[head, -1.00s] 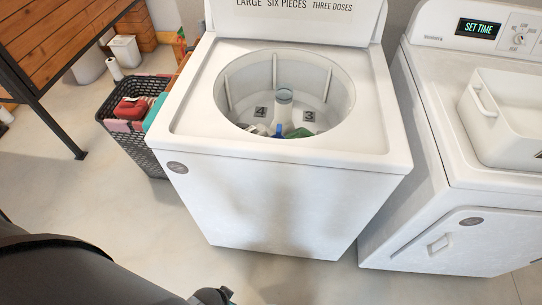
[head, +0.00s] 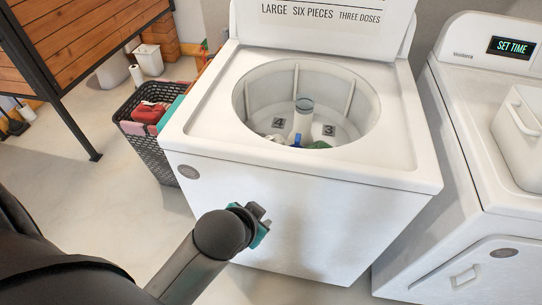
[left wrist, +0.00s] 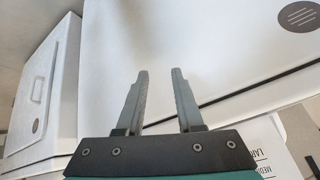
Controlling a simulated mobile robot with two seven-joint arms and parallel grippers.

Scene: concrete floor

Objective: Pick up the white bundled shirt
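I cannot make out a white bundled shirt for certain in either view. The open white washer (head: 300,190) stands in the middle of the head view, with its lid (head: 325,30) raised. Blue (head: 297,140) and green (head: 319,145) bits show low in its drum, beside the agitator (head: 302,122); the near drum wall hides the rest. My left gripper (head: 264,225) is in front of the washer's front panel, below its rim. In the left wrist view my left gripper (left wrist: 160,75) has its fingers apart, with nothing between them. My right gripper is not in view.
A dark laundry basket (head: 160,158) with red (head: 148,112) and teal cloth stands left of the washer. A wooden panel (head: 80,35) on a black frame is at upper left. Floor is clear at left.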

